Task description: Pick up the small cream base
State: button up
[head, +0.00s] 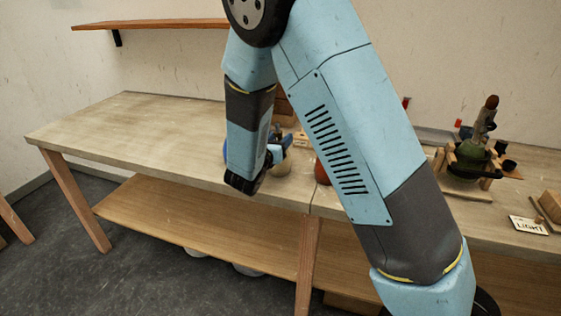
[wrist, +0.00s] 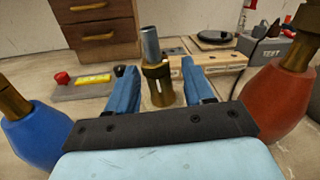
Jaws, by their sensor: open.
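The small cream base (head: 281,166) shows in the head view as a pale rounded body partly hidden behind my gripper (head: 278,148). In the wrist view, a brass neck (wrist: 157,82) with a grey tube (wrist: 150,45) on top stands upright between the two blue fingers of my gripper (wrist: 161,88). This looks like the top of the cream base; its body is mostly hidden there. The fingers are open, with a gap on each side of the neck. I cannot tell how deep the neck sits between them.
A blue base (wrist: 35,135) stands close on the left and a red base (wrist: 275,100) close on the right. Behind are a drawer box (wrist: 97,28), a grey plate with a red knob (wrist: 62,78), wooden blocks (wrist: 215,63) and a test box (wrist: 268,48). The left bench top (head: 130,120) is clear.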

jog(key=shift+c, duration=0.2)
grip_shut()
dwell(1.1)
